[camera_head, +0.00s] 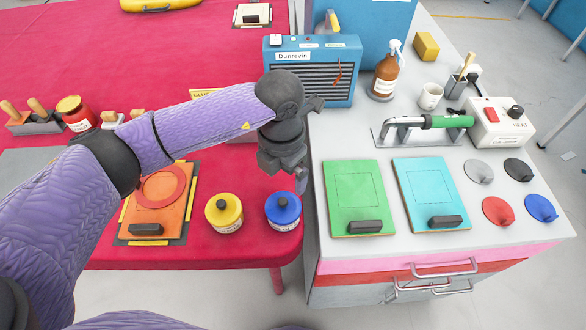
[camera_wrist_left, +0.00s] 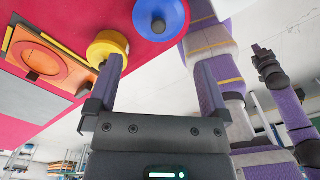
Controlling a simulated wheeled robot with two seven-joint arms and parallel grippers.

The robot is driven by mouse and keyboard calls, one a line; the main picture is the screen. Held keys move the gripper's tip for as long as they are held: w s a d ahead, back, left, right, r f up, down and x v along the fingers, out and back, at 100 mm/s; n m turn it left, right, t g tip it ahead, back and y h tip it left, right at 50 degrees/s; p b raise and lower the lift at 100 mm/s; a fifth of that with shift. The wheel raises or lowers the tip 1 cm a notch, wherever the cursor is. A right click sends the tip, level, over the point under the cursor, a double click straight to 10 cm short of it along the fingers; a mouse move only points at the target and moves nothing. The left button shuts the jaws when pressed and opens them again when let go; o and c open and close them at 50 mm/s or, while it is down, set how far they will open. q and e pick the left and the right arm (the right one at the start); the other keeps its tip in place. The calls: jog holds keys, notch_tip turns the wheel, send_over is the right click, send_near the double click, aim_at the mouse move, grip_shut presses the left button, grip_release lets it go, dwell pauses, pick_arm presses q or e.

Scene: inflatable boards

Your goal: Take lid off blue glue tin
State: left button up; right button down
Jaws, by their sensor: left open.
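The blue glue tin (camera_head: 283,218) stands on the red table near its front right corner. Its blue lid with a dark knob (camera_head: 282,203) is on it; the tin also shows at the top of the left wrist view (camera_wrist_left: 172,22). My left gripper (camera_head: 287,172) is just behind and above the blue tin, apart from it. In the left wrist view its two purple fingers (camera_wrist_left: 158,75) are spread with nothing between them. My right gripper (camera_wrist_left: 264,60) shows small at the right of that view; its fingers are too small to read.
A yellow tin (camera_head: 224,216) stands just left of the blue one. An orange board (camera_head: 160,195) lies further left. The grey bench (camera_head: 330,150) to the right holds green and cyan boards, several coloured discs and a heat tool. A blue Dunrevin heater (camera_head: 312,75) stands behind my gripper.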

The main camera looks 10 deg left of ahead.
aim_at(282, 201)
pick_arm(q)
jog(key=shift+w+f, duration=0.15)
jog(key=shift+w, duration=0.1)
jog(key=f, duration=0.3)
jog(key=f+b, duration=0.1)
jog(key=f, duration=0.2)
jog(key=s+f+b, duration=0.1)
jog(key=f, duration=0.2)
jog(key=shift+a+f, duration=0.15)
jog(key=shift+f, duration=0.15)
jog(key=c, duration=1.1)
